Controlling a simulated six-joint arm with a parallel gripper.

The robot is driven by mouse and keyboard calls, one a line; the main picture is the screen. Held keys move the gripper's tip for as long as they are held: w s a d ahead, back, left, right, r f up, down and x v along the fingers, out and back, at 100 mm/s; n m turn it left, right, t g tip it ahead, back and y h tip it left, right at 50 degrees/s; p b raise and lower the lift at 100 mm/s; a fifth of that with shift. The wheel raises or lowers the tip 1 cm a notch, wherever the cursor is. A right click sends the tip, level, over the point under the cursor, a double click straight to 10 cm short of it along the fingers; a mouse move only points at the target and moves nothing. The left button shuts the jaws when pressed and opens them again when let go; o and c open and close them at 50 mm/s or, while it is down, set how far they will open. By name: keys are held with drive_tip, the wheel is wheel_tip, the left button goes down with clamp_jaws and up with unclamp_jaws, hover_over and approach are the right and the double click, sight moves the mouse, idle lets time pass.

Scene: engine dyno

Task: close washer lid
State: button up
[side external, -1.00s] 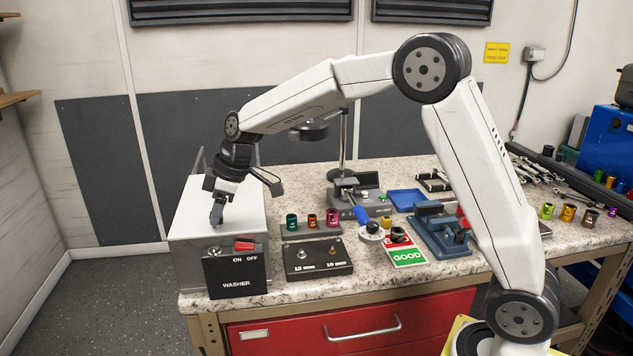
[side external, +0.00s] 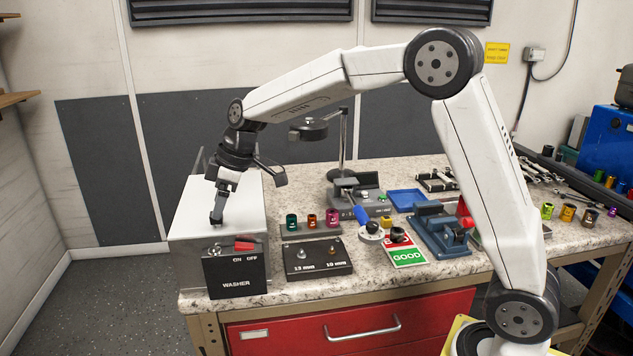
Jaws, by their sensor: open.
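The washer (side external: 237,281) is a grey metal box at the left end of the bench, with a black front panel carrying a red switch marked ON and OFF. Its flat pale lid (side external: 192,218) lies across the top and looks level. My gripper (side external: 216,219) points down over the front part of the lid. Its fingertips are at or just above the lid surface; I cannot tell if they touch it. The gripper is open and holds nothing that I can see.
A lamp-like stand (side external: 343,140) rises behind.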

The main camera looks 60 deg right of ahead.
drive_tip(key=shift+v, duration=2.75)
drive_tip(key=shift+f, duration=0.1)
drive_tip(key=s+d+f+m+h, duration=0.1)
drive_tip(key=s+f+m, duration=0.3)
drive_tip(key=s+f, duration=0.5)
drive_tip(key=s+d+f+m+h, duration=0.2)
drive_tip(key=s+f+m, duration=0.3)
drive_tip(key=s, duration=0.8)
wheel_tip(320, 180, down, 4)
drive_tip(key=shift+s+r+g, duration=0.1)
drive_tip(key=shift+s+g, duration=0.2)
drive_tip(key=shift+s, duration=0.1)
